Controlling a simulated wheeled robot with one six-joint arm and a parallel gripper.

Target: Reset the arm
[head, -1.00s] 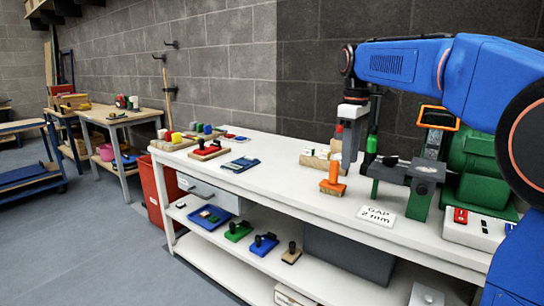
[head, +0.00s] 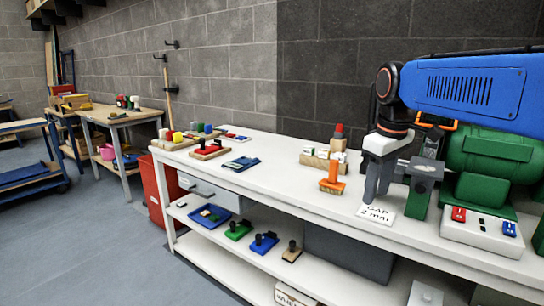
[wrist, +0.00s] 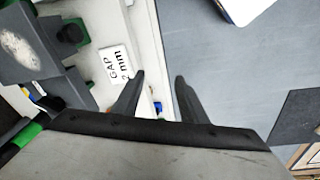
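My blue arm (head: 470,88) reaches in from the right of the head view. My gripper (head: 375,192) points down near the front edge of the white bench (head: 290,170), beside the grey-topped green stand.
A green machine (head: 485,155) and a white switch box (head: 482,230) stand right of the gripper. An orange-handled piece (head: 333,178) and wooden blocks (head: 322,162) sit to its left. The bench's middle is mostly clear. Floor lies open in front.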

